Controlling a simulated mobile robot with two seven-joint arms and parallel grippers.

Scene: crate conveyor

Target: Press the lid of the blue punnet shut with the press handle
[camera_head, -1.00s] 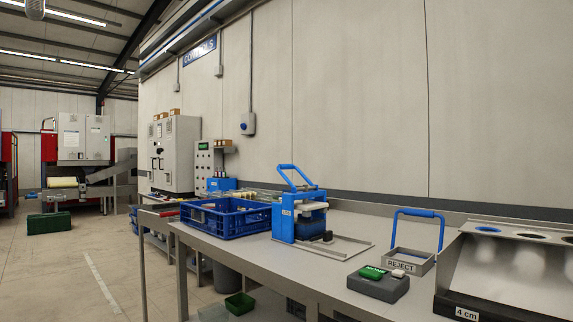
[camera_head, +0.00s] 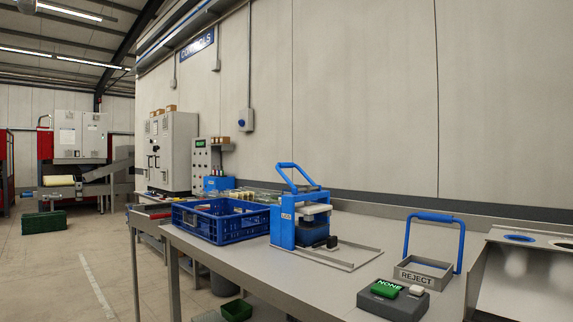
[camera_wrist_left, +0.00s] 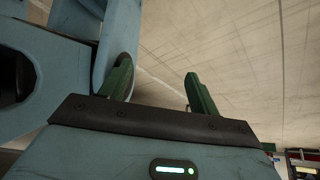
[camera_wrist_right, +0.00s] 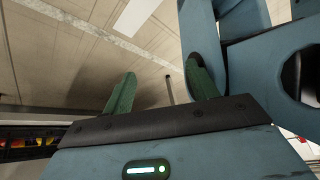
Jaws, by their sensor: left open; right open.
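A blue press (camera_head: 285,228) stands on the grey bench in the head view. Its blue press handle (camera_head: 292,166) is raised and slants up above it. A pale block or pad shows inside the press (camera_head: 314,210); I cannot tell a blue punnet or its lid there. My left gripper (camera_wrist_left: 160,85) is open and empty in the left wrist view, over bare floor. My right gripper (camera_wrist_right: 160,88) is open and empty in the right wrist view, also over floor. Neither gripper shows in the head view, and both are away from the press.
A blue crate (camera_head: 205,226) stands left of the press. The bench front (camera_head: 270,275) is clear. A green bin (camera_head: 237,310) is on the floor.

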